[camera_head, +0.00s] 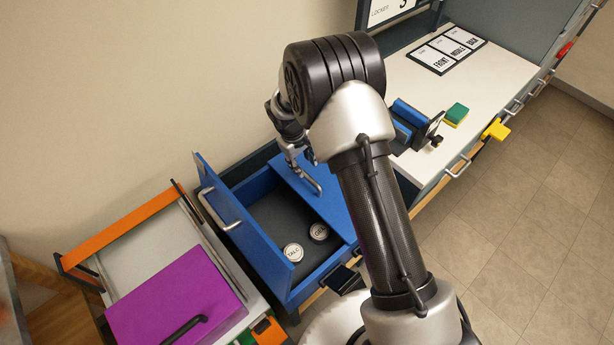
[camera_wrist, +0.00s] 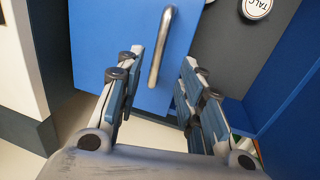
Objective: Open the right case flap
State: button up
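The blue case (camera_head: 262,240) stands near the middle of the head view. Its right flap (camera_head: 335,210) lies flat over the case's right part and looks closed; its metal handle (camera_head: 311,180) is on top. The left flap (camera_head: 243,236) stands raised. My gripper (camera_head: 298,157) is above the right flap by the handle, partly hidden by my arm. In the wrist view, my gripper's fingers (camera_wrist: 160,95) are apart and empty. The handle (camera_wrist: 160,48) lies ahead of them, between them in the picture, on the blue flap (camera_wrist: 110,40). I cannot tell if they touch it.
Two round tins, one marked TALC (camera_head: 293,252), lie on the dark case floor. A purple-lidded case (camera_head: 172,300) with a raised orange-edged flap stands at left. A white counter (camera_head: 480,85) at right holds a green-yellow sponge (camera_head: 457,114) and a blue holder. Tiled floor is clear.

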aim_at(308, 177)
jog(key=f, duration=0.2)
jog(key=d+f+b, duration=0.1)
jog(key=f, duration=0.2)
jog(key=w+f+b, duration=0.1)
jog(key=f, duration=0.2)
jog(key=shift+d+f, duration=0.1)
jog(key=shift+d, duration=0.05)
grip_shut()
dwell(0.5)
